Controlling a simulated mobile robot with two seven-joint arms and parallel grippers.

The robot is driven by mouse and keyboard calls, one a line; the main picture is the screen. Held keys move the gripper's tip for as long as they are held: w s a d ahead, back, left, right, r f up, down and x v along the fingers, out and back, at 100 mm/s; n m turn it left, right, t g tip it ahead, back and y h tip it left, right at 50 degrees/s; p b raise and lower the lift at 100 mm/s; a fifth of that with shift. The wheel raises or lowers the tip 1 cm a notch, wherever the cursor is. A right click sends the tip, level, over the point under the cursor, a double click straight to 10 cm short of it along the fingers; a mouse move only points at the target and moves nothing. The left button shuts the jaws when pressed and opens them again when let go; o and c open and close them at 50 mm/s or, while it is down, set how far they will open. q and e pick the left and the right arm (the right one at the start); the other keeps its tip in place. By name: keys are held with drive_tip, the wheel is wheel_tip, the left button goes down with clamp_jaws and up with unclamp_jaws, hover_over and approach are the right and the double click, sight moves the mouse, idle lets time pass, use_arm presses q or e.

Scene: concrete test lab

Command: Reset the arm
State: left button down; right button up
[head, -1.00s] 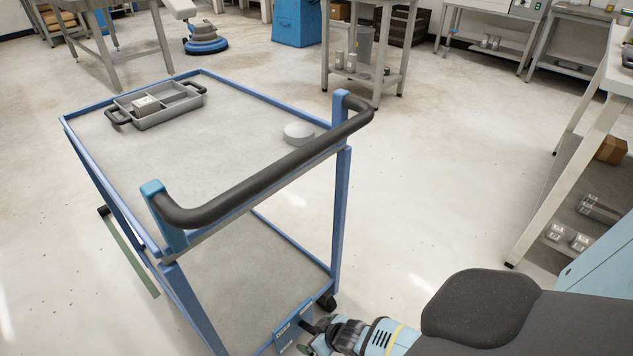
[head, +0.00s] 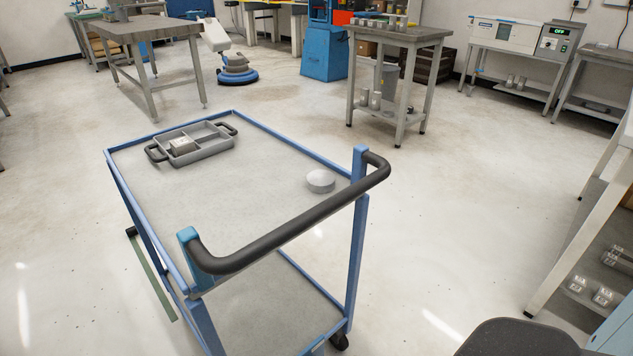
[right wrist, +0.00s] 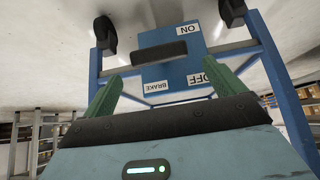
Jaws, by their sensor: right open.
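My right gripper (right wrist: 167,79) is open in the right wrist view, its two green fingers apart with nothing between them. Beyond the fingertips is a blue brake panel (right wrist: 172,72) with a black pedal bar (right wrist: 160,52) and labels reading ON, OFF and BRAKE, upside down in this view. I see no contact between the fingers and the panel. The panel belongs to the blue cart (head: 358,245), which stands in the middle of the head view with its black handle toward me. My right gripper is outside the head view. My left gripper shows in neither view.
On the cart's top are a grey divided tray (head: 207,151) holding a small block and a round light disc (head: 320,181). A workbench (head: 580,245) stands at the right edge. Grey tables (head: 405,38) stand behind. Open floor (head: 450,200) lies between cart and bench.

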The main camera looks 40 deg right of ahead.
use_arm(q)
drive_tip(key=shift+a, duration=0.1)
